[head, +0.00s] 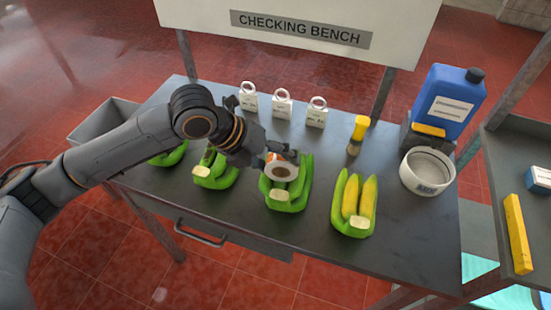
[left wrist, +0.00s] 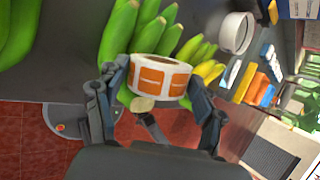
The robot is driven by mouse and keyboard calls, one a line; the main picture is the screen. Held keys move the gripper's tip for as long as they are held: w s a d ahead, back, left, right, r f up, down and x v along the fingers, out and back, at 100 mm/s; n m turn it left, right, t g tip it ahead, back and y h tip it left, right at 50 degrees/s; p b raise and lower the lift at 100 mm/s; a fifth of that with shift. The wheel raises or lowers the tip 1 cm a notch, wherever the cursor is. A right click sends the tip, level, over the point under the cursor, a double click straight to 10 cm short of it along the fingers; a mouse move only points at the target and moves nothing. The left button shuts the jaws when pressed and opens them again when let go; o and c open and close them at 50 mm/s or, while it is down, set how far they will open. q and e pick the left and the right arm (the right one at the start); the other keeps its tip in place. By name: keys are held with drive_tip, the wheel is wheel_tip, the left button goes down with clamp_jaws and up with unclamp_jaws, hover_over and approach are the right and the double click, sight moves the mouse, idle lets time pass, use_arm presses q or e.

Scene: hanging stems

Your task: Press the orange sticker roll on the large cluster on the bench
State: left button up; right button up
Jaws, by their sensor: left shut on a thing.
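The orange sticker roll (head: 283,171) is a white roll with orange labels, seen large in the left wrist view (left wrist: 160,76). My left gripper (head: 281,157) is shut on it, one finger at each side of the roll in the left wrist view (left wrist: 158,82). The roll is at a large green banana cluster (head: 290,200), third from the left on the bench (head: 318,240). In the left wrist view the cluster's green fingers (left wrist: 150,35) spread behind the roll, which hides part of them. Whether roll and cluster touch I cannot tell. My right gripper is not in view.
Green clusters (head: 215,175) lie to the left, and a yellow-green cluster (head: 354,208) to the right. Several white tags (head: 282,107), a yellow-handled brush (head: 357,133), a white round container (head: 427,172) and a blue jug (head: 447,98) stand farther back or right.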

use_arm(q)
drive_tip(key=shift+r+p, duration=4.45)
drive_tip(key=shift+r, duration=0.05)
